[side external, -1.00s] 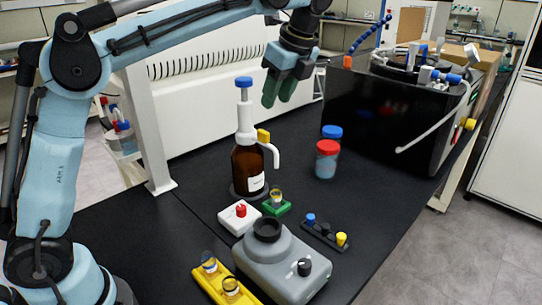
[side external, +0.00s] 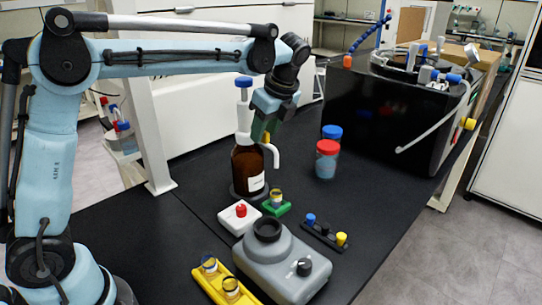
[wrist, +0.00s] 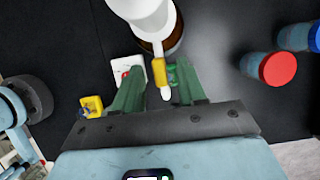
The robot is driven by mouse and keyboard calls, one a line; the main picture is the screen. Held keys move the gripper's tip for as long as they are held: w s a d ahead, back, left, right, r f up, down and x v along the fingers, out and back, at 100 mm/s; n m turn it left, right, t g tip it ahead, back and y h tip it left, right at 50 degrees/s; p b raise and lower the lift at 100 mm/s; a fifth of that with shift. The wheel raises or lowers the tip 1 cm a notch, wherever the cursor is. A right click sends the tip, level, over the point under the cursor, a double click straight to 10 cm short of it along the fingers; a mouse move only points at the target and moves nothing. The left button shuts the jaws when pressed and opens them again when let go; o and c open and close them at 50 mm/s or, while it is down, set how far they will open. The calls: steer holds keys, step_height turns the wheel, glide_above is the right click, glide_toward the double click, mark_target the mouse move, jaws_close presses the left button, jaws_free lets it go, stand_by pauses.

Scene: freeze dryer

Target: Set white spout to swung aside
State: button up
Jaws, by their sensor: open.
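A brown bottle (side external: 247,170) with a white dispenser head and blue top knob (side external: 243,82) stands upright on the black bench. In the wrist view the white spout (wrist: 166,94) and yellow tab (wrist: 159,72) lie between my green fingers. My gripper (side external: 262,130) is at the bottle's head, in front of part of it. In the wrist view my gripper (wrist: 159,66) is open, with a gap on each side of the spout. I cannot see any contact.
Red-capped (side external: 327,158) and blue-capped (side external: 332,131) jars stand to the right. The bench between bottle and jars is clear.

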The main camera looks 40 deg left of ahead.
jaws_close()
